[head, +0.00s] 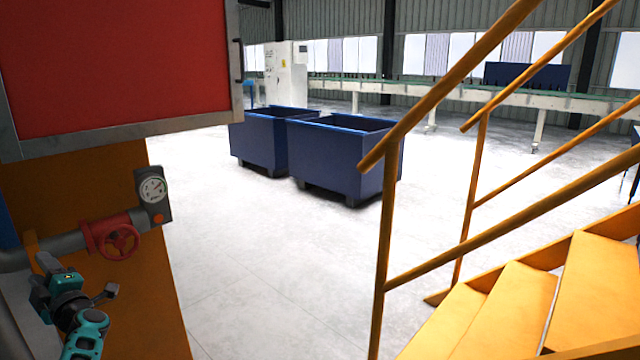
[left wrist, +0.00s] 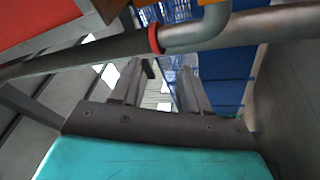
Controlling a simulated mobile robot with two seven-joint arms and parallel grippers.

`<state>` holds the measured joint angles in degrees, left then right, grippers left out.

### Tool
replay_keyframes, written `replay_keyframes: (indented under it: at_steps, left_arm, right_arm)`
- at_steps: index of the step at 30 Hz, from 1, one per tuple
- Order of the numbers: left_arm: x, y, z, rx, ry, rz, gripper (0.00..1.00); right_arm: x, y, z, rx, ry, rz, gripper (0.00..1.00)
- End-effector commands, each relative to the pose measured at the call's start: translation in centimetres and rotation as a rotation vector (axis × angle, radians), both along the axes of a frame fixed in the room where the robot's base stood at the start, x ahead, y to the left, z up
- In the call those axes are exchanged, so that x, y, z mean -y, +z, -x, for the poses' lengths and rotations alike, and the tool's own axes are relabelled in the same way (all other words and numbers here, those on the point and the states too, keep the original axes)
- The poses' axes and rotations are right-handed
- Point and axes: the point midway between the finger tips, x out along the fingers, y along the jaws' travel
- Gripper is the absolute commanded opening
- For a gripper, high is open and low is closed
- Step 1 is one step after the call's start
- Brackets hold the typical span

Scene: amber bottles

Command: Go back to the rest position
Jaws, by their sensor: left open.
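My left gripper (head: 46,266) is at the lower left of the head view, just below a grey pipe and beside an orange panel. In the left wrist view its two fingers (left wrist: 160,78) stand apart with nothing held between them. The grey pipe (left wrist: 100,52) with a red ring crosses the picture just beyond the fingertips; I cannot tell whether they touch it. My right gripper is not in view. No amber bottles show in either view.
The pipe carries a red valve wheel (head: 119,240) and a gauge (head: 153,190). A red panel (head: 110,65) hangs above. Two blue bins (head: 340,160) stand on open pale floor (head: 240,250). Yellow stairs (head: 510,310) with a railing (head: 380,270) are at the right.

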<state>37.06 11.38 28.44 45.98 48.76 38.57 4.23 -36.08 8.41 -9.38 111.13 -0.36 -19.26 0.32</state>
Motion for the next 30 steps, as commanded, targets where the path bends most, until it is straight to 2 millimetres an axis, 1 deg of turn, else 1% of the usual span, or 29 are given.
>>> replay_keyframes:
  at_steps: [1, 3, 6, 9, 14, 15, 17, 20, 23, 24, 26, 27, 29, 30]
  left_arm:
    - [-3.3, 2.1, 1.6, 0.001, 0.041, -0.055, 0.46]
    - [-6.7, 4.5, 3.4, 0.0, 0.084, -0.112, 0.46]
    - [-10.5, 7.7, 5.8, 0.0, 0.137, -0.182, 0.46]
    - [-13.6, 10.7, 8.0, 0.0, 0.184, -0.245, 0.46]
    - [-17.5, 15.5, 11.7, 0.0, 0.254, -0.336, 0.46]
    - [-15.8, 14.2, 10.2, -0.062, 0.19, -0.375, 0.46]
    - [-14.1, 13.5, 9.0, -0.136, 0.126, -0.438, 0.46]
    - [-11.1, 11.9, 7.2, -0.263, 0.016, -0.537, 0.46]
    - [-7.1, 9.1, 5.5, -0.41, -0.113, -0.641, 0.46]
    - [-5.2, 7.6, 5.0, -0.475, -0.171, -0.685, 0.46]
    - [-2.1, 5.0, 4.4, -0.576, -0.264, -0.75, 0.46]
    - [0.1, 3.0, 4.2, -0.645, -0.328, -0.793, 0.46]
    - [3.4, -0.2, 4.5, -0.747, -0.424, -0.854, 0.46]
    - [5.6, -2.3, 4.9, -0.812, -0.487, -0.892, 0.46]
  right_arm:
    - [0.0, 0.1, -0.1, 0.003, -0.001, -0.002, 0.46]
    - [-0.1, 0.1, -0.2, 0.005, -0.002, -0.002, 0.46]
    - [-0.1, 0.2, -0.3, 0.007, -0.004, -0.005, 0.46]
    - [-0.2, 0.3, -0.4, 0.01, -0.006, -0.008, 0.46]
    - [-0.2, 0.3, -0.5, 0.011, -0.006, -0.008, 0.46]
    - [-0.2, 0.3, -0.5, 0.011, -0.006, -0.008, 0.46]
    - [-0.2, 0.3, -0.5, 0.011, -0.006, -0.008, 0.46]
    - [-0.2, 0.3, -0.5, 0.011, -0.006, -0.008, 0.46]
    - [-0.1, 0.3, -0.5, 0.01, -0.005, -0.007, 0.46]
    - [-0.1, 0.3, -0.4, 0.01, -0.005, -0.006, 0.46]
    - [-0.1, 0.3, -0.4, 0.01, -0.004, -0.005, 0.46]
    - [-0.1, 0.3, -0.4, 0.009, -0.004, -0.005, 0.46]
    - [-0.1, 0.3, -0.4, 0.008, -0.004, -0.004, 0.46]
    - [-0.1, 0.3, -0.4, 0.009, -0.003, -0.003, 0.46]
